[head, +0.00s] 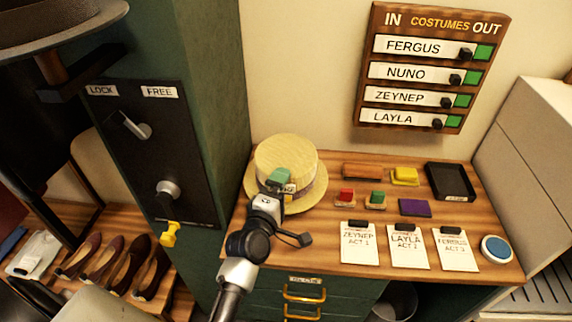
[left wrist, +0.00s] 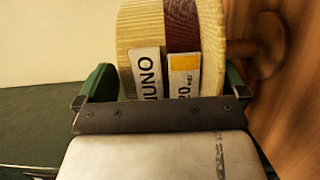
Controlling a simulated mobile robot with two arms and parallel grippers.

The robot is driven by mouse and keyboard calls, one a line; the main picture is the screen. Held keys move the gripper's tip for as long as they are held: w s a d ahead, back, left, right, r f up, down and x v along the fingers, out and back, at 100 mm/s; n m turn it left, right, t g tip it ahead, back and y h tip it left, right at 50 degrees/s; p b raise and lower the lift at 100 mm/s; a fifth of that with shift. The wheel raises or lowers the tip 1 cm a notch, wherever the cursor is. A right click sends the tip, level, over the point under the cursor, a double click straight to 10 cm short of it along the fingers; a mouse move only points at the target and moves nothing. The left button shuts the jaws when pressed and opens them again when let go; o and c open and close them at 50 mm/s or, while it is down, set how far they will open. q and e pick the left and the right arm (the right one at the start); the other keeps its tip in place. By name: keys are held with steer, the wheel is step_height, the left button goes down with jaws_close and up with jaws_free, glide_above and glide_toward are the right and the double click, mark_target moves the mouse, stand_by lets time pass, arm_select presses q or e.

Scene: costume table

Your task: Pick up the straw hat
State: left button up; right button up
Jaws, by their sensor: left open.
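The straw hat (head: 287,157) is pale yellow with a flat round crown, a dark band and a wide brim. It sits at the left end of the wooden table top. My left gripper (head: 279,180) is over its near side and hides part of the band and brim. In the left wrist view the hat (left wrist: 140,25) is close ahead, with a dark red band and two tags, one reading NUNO (left wrist: 148,72). The green fingers of my left gripper (left wrist: 168,82) are apart, one either side of the tags; I cannot tell whether they touch the hat. My right gripper is out of view.
Right of the hat are red (head: 345,196) and green stamps, a yellow block (head: 405,175), a purple pad (head: 415,208), a black tray (head: 450,182), cards (head: 360,243) and a blue round button (head: 496,248). A dark green cabinet (head: 215,80) stands close on the left.

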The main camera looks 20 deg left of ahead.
arm_select(q)
steer(key=shift+s, duration=0.1)
steer(key=shift+c, duration=0.8)
steer(key=c, duration=0.5)
steer(key=shift+r, duration=0.15)
steer(key=shift+c, duration=0.2)
steer(key=shift+r, duration=0.25)
steer(key=t+b, duration=0.1)
steer(key=b, duration=0.2)
steer(key=s+t+b, duration=0.1)
steer(key=t+b, duration=0.1)
steer(key=b, duration=0.1)
steer(key=shift+f, duration=0.1)
step_height(320, 180, up, 7)
steer(key=s+p, duration=0.1)
steer(key=s, duration=0.1)
steer(key=s+r+g+p, duration=0.1)
steer(key=s+g+p, duration=0.2)
steer(key=s+p, duration=0.5)
steer(key=shift+s+a+r, duration=0.3)
steer(key=shift+s, duration=6.2)
